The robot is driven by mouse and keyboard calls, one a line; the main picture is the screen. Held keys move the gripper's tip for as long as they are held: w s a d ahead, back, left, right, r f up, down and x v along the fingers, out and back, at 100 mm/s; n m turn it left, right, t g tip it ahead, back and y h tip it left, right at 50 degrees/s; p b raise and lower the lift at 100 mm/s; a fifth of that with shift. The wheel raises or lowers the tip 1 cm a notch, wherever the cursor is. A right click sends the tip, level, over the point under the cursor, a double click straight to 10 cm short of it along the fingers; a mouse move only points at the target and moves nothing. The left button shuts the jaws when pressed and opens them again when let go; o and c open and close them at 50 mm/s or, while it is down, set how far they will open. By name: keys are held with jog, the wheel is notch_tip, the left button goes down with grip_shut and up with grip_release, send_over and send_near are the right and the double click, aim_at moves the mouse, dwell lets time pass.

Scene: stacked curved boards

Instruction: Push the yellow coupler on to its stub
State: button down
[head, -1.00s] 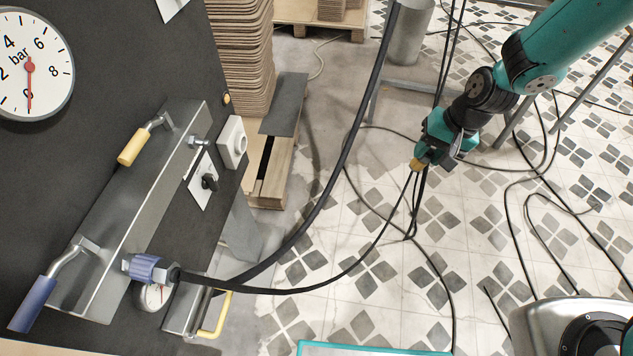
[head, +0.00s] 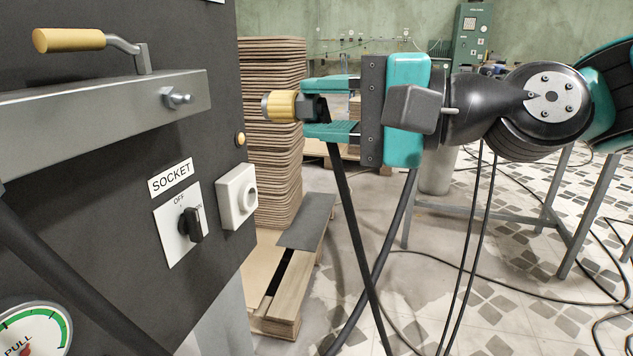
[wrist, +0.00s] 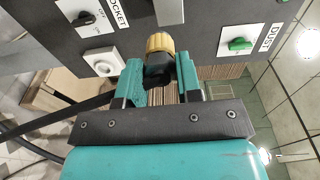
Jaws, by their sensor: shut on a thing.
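The yellow coupler (head: 281,106) is held level by my gripper (head: 308,108), its open end facing left toward the panel. A black hose (head: 345,190) hangs down from behind the coupler. The metal stub (head: 177,98) sticks out of the grey bar, below the yellow-handled lever (head: 70,40). In the head view the coupler is right of the stub, with a clear gap between them. In the wrist view the coupler (wrist: 160,43) sits between the fingertips, in front of the grey bar. The wrist view does not clearly show the stub.
A white round socket (head: 237,197) and a black rotary switch (head: 190,224) are on the dark panel below the stub. Stacked curved boards (head: 272,170) stand behind the coupler. A pallet (head: 290,290) lies below. The space between coupler and stub looks clear.

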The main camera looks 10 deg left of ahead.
aim_at(267, 99)
jog(key=shift+s+a+r+n+g+y+b, duration=0.1)
jog(key=shift+s+n+g+y+b, duration=0.1)
jog(key=shift+s, duration=0.4)
jog(key=shift+s+a+r+n+g+y+b, duration=0.1)
jog(key=shift+s+g+y+b, duration=0.1)
jog(key=shift+s, duration=0.35)
jog(key=shift+s+a+r, duration=0.1)
jog(key=shift+r, duration=0.05)
jog(key=shift+a+r+p, duration=0.15)
jog(key=shift+a+p, duration=0.7)
jog(key=shift+a, duration=1.4)
jog(key=shift+w+a+p, duration=0.25)
jog(key=shift+a+p, duration=0.1)
jog(key=shift+a, duration=0.45)
jog(key=shift+a+p, duration=0.85)
jog(key=shift+a, duration=0.4)
jog(key=c, duration=0.7)
grip_release()
jog(key=shift+d, duration=0.1)
